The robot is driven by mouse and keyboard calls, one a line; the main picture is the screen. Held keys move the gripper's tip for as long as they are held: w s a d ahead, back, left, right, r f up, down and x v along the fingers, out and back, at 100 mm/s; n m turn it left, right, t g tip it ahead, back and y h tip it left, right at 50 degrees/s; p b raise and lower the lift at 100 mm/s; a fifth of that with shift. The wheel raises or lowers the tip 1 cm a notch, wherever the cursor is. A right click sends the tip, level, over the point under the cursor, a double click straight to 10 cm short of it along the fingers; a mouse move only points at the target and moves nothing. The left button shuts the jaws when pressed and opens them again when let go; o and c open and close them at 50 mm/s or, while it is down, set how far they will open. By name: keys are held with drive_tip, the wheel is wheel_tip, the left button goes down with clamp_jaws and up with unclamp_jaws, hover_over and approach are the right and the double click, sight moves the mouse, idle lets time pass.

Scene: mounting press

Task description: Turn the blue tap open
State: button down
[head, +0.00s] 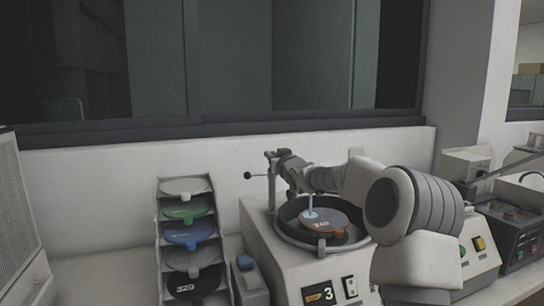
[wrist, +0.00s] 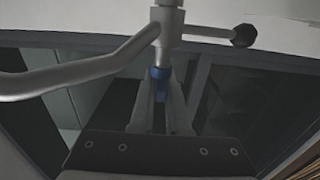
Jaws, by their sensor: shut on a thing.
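The blue tap (wrist: 160,73) shows in the wrist view as a small blue piece below a grey metal fitting. My gripper (wrist: 161,92) has its two fingers on either side of it, shut on it. In the head view my gripper (head: 285,163) is at the pipework behind the round bowl of the machine, and the blue tap cannot be made out there. How far the tap is turned cannot be told.
A bent metal pipe (wrist: 80,76) and a rod with a black knob (wrist: 243,35) flank the fitting. Below my arm is a bowl (head: 288,232) with a disc marked 240 (head: 322,222). A rack of coloured discs (head: 162,240) stands to the left.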

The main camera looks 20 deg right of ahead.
drive_tip(key=c, duration=0.9)
unclamp_jaws()
drive_tip(key=s, duration=1.7)
drive_tip(key=shift+s, duration=0.2)
drive_tip(key=shift+d+p, duration=0.15)
drive_tip(key=shift+p, duration=0.25)
